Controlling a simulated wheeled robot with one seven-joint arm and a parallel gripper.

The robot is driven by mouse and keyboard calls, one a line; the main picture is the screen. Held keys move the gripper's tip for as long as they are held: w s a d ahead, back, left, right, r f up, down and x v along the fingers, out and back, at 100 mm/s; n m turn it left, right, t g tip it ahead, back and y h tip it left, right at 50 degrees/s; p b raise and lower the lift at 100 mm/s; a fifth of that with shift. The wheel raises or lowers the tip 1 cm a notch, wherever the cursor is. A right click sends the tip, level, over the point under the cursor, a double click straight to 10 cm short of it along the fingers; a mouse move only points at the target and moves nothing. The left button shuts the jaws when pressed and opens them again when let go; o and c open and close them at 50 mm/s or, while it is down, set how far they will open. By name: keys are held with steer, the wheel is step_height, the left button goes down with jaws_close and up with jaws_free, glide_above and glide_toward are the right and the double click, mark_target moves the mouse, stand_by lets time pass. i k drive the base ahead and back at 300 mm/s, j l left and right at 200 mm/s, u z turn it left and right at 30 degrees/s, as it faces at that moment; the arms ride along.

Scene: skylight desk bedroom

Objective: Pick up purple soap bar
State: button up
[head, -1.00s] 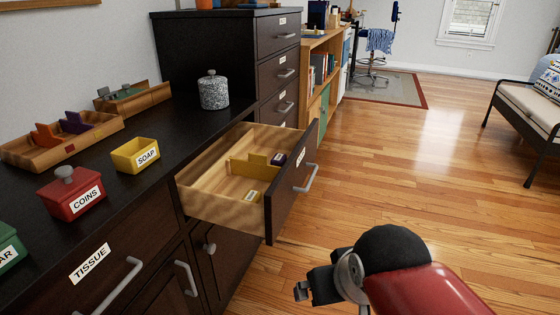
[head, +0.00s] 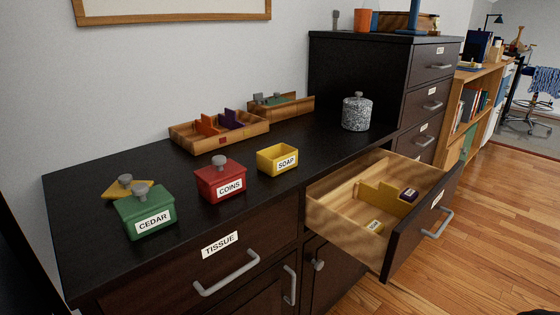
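A small dark purple block with a pale label (head: 409,195), which looks like the purple soap bar, sits in the open drawer (head: 335,212) at the right. It is beside a yellow stepped divider (head: 383,194). A small yellow block with a label (head: 374,226) lies nearer the drawer's front left. A yellow open box marked SOAP (head: 277,160) stands on the dark cabinet top. My gripper is not in view now; only a dark sliver shows at the bottom right edge.
On the cabinet top (head: 105,250) stand a green CEDAR box (head: 146,213), a red COINS box (head: 221,182), a wooden tray with orange and purple pieces (head: 187,141) and a speckled jar (head: 357,113). Wood floor at the right (head: 490,220) is clear.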

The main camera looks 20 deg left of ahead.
mark_target(410, 195)
steer(key=i+l+z, duration=0.1)
steer(key=i+l, duration=0.25)
steer(key=i+l+z, duration=0.15)
steer(key=i+l, duration=0.15)
steer(key=i, duration=0.25)
steer(key=i+l+z, duration=0.1)
steer(key=i+l, duration=0.15)
steer(key=i, duration=0.2)
steer(key=k+j+u, duration=0.1)
